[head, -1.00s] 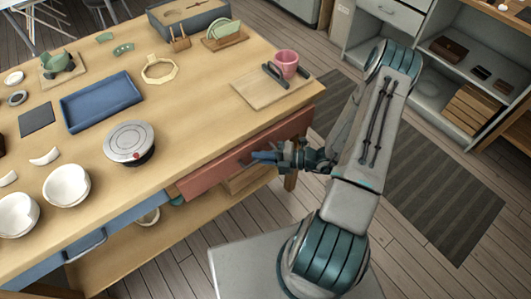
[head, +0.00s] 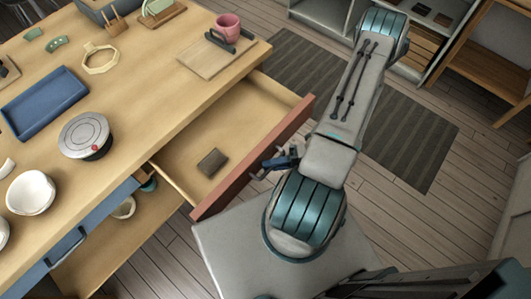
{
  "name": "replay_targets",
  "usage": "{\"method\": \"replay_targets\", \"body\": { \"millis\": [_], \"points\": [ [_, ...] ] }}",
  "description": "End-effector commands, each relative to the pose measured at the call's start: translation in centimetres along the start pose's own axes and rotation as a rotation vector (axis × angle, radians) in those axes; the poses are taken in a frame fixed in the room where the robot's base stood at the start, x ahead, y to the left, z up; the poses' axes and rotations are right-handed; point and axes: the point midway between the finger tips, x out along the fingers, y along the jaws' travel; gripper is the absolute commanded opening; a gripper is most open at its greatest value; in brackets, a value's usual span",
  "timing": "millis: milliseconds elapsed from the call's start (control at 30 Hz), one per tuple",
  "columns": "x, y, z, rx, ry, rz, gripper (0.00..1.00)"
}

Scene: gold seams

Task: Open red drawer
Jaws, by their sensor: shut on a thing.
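The red drawer (head: 254,158) under the table is pulled well out, and its inside shows. A small dark brown block (head: 212,162) lies on the drawer floor. My gripper (head: 268,168) is at the outer side of the red front, about its middle, and is shut on the drawer's handle. The handle itself is mostly hidden by my gripper and arm.
The wooden table (head: 150,110) carries a blue tray (head: 44,101), a round grey device (head: 84,134), a white bowl (head: 31,192) and a pink mug (head: 228,28) by a board (head: 205,58). A blue drawer (head: 85,235) sits left of the red one, shut. A striped mat (head: 350,115) lies on the floor.

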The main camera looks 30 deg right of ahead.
Motion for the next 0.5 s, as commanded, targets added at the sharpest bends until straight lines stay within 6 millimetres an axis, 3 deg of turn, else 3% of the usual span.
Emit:
{"method": "replay_targets", "body": {
  "millis": [500],
  "points": [
    [-0.25, 0.04, -0.82, 0.006, 0.007, 0.008, 0.0]
  ]
}}
